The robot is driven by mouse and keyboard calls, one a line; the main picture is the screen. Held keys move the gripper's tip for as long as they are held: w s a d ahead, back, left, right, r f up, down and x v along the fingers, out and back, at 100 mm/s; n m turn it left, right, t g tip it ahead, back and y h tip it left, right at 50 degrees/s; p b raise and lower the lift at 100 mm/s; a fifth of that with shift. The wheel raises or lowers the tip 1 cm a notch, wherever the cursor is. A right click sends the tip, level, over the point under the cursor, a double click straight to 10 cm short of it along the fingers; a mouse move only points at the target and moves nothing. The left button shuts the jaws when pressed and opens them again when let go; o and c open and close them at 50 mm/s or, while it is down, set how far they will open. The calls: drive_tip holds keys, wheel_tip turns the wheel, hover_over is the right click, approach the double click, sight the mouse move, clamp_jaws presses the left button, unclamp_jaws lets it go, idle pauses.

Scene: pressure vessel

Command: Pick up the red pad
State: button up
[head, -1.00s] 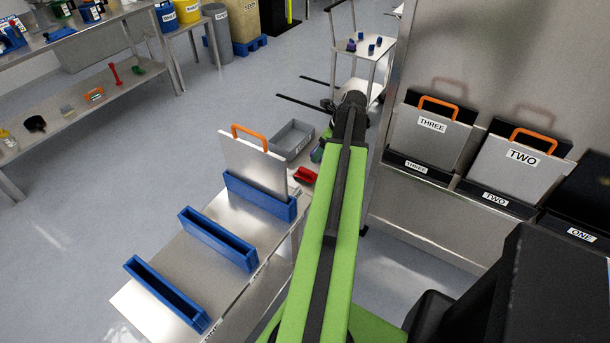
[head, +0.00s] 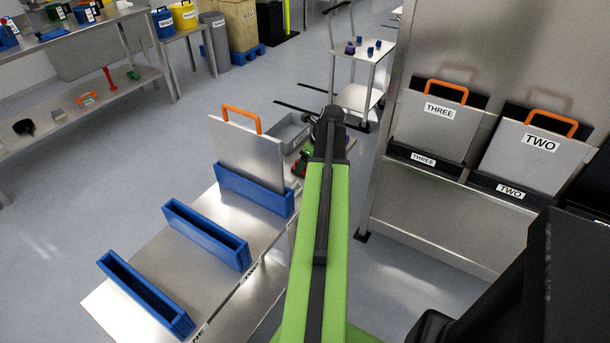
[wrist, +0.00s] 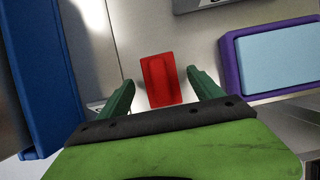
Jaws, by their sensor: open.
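The red pad (wrist: 161,80) lies on the metal bench top in the wrist view, ahead of my gripper and roughly centred between its fingers. My gripper (wrist: 156,88) is open, with one dark green finger on each side of the pad's near end and a gap to each. I cannot tell how high the fingers are above the bench.
A blue holder (wrist: 40,75) stands close on the left in the wrist view; a purple-rimmed light blue block (wrist: 285,60) is on the right. A grey bin (head: 290,130) sits at the bench's far end. A panel (head: 245,150) stands upright in the far blue holder.

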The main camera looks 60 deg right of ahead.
drive_tip(key=shift+b+x, duration=0.3)
drive_tip(key=shift+x, duration=0.7)
drive_tip(key=shift+s, duration=0.1)
drive_tip(key=shift+r, duration=0.1)
drive_tip(key=c, duration=1.6)
drive_tip(key=p+v, duration=0.1)
drive_tip(key=p, duration=0.1)
drive_tip(key=p+v, duration=0.1)
drive_tip(key=v, duration=0.1)
drive_tip(key=w+p+v, duration=0.1)
drive_tip(key=p+v, duration=0.1)
drive_tip(key=shift+d+r+p, duration=0.25)
drive_tip(key=shift+r+p, duration=0.1)
drive_tip(key=shift+r, duration=0.05)
drive_tip(key=s+d+r+p, duration=0.1)
drive_tip(key=s+r+p, duration=0.1)
drive_tip(key=s, duration=0.1)
drive_tip(key=s+d+r+p, duration=0.1)
drive_tip(key=s, duration=0.2)
drive_tip(key=s+d+r+p, duration=0.1)
drive_tip(key=s+r+p, duration=0.1)
drive_tip(key=s, duration=0.2)
drive_tip(key=shift+d+r+p, duration=0.3)
drive_tip(key=shift+d, duration=0.1)
drive_tip(key=shift+w, duration=0.1)
